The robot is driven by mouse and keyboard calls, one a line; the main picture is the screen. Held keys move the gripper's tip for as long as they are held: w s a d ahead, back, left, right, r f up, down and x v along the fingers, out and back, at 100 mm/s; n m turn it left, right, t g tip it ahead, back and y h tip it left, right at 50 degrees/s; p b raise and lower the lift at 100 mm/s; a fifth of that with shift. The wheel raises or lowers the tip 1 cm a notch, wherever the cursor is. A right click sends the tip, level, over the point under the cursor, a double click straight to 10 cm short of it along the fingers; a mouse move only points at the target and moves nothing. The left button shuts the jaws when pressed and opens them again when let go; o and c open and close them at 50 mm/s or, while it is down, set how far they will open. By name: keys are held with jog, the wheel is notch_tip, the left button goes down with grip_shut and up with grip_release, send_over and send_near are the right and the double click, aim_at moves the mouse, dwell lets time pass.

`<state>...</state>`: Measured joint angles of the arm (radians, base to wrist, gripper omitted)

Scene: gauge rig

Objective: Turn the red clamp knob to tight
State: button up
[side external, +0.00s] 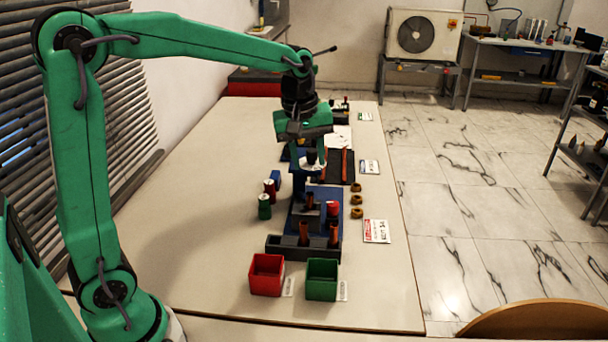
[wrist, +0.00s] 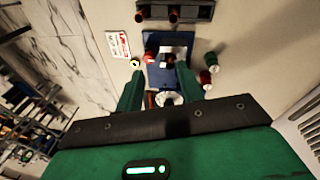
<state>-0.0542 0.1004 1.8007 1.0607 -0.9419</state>
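The red clamp knob (side external: 333,208) sits at the right edge of a blue base plate (side external: 321,194) on the table. In the wrist view the red knob (wrist: 150,54) is at the left edge of the blue plate (wrist: 181,40). I cannot read its setting. My gripper (side external: 311,168) hangs above the far end of the rig, beyond and above the knob, and is apart from it. In the wrist view its two green fingers (wrist: 160,68) are spread with nothing held between them. A round white dial (wrist: 168,98) shows below, between the fingers.
A dark rack (side external: 277,247) with brown pegs stands at the plate's near end. Green (side external: 264,208) and dark red (side external: 269,188) cylinders stand left; brass rings (side external: 356,199) and a label card (side external: 376,231) lie right. Red (side external: 267,274) and green (side external: 321,279) bins are nearer. The table's left is clear.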

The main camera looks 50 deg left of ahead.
aim_at(333, 203)
jog(key=w+f+n, duration=0.2)
jog(key=w+f, duration=0.1)
jog(key=w+a+f+n+g, duration=0.1)
jog(key=w+f+n, duration=0.1)
jog(key=w+f, duration=0.1)
jog(key=w+a+f+n, duration=0.1)
jog(key=w+f+n, duration=0.1)
jog(key=w+f, duration=0.1)
jog(key=shift+w+f+g, duration=0.15)
jog(key=shift+w+g, duration=0.25)
jog(key=shift+w, duration=0.05)
jog(key=shift+w+a+f+n, duration=0.15)
jog(key=shift+w+f+n, duration=0.15)
jog(key=shift+f, duration=0.1)
jog(key=shift+f, duration=0.1)
jog(key=shift+f, duration=3.85)
jog(key=shift+c, duration=0.2)
jog(key=c, duration=0.7)
